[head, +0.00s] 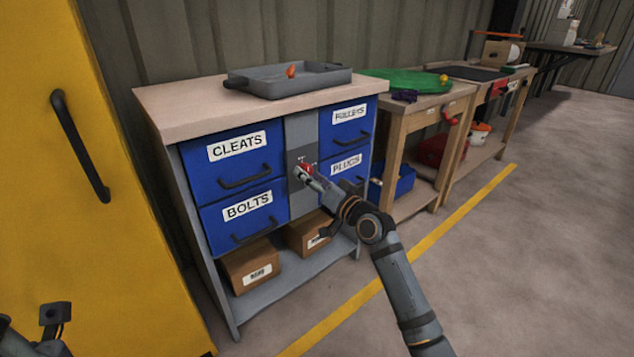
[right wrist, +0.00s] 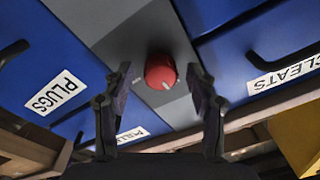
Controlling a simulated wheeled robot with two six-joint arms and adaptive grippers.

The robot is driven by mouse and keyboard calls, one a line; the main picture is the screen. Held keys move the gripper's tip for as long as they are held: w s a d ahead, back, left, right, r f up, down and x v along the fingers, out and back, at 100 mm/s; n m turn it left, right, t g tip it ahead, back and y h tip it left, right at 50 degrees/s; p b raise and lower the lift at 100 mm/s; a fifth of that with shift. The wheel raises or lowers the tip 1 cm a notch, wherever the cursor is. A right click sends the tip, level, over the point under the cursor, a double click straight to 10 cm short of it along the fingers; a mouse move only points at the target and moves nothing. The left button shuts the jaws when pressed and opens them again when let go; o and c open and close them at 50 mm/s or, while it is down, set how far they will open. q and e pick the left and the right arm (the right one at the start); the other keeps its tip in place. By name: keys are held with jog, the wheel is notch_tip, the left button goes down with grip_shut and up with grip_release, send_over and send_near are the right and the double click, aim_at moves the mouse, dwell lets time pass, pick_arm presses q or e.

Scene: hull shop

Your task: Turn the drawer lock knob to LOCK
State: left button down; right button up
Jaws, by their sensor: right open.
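The red round lock knob (right wrist: 160,70) sits on the grey panel (head: 302,133) between the drawer columns. A pale mark shows near its lower edge in the right wrist view. In the head view the knob (head: 305,168) is partly covered by my right gripper (head: 303,173). My right gripper is open, with one fingertip on each side of the knob in its wrist view (right wrist: 159,72). No contact is visible, and I cannot tell how far the fingertips reach over it. Lettering by the knob is too small to read. Only part of my left arm shows at bottom left.
Blue drawers labelled CLEATS (head: 222,170), BOLTS (head: 225,220), PULLEYS (head: 340,130) and PLUGS (head: 336,178) flank the panel, with dark protruding handles. A grey tray (head: 255,84) stands on top. Cardboard boxes (head: 250,268) lie below. A yellow cabinet (head: 95,250) stands at left.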

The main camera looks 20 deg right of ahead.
jog(key=r+v, duration=0.1)
jog(key=v, duration=1)
jog(key=shift+s+f, duration=0.35)
jog(key=shift+f, duration=0.15)
jog(key=shift+d, duration=0.15)
